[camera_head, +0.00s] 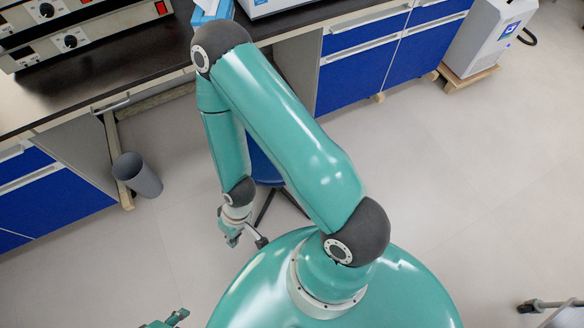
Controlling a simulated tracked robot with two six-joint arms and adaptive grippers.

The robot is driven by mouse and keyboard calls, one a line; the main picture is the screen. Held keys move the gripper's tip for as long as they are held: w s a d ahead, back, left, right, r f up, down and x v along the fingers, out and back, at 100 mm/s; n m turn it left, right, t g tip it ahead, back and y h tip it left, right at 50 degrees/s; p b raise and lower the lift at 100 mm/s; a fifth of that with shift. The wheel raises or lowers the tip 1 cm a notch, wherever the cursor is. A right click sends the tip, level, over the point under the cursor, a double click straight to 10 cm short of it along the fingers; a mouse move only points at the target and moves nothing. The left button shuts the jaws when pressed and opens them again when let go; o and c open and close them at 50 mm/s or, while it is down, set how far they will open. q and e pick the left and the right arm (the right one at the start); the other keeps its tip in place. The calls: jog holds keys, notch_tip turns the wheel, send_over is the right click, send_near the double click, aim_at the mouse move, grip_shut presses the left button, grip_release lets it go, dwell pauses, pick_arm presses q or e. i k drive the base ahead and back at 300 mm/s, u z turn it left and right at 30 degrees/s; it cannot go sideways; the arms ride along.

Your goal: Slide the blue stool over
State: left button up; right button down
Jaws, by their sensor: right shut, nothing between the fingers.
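The blue stool (262,167) stands on the floor in front of the bench's knee opening. My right arm covers much of it; part of its blue seat and some dark legs show past the arm. My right gripper (231,239) hangs low at the near left side of the stool, pointing down. It is shut and empty, close to the stool's legs; I cannot tell whether it touches them. Part of my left gripper (168,320) shows at the bottom edge, well away from the stool; the rest of it is cut off.
A dark-topped bench (160,62) with blue cabinets (355,75) runs along the back. A grey bin (137,174) stands left of the stool. A white machine (487,38) sits on a wooden base at the upper right. The floor to the right is largely clear.

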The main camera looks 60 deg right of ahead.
aim_at(264, 173)
jog(key=z, duration=1.4)
jog(key=k, duration=0.3)
jog(key=u, duration=0.1)
jog(key=i, duration=0.45)
jog(key=u, duration=0.1)
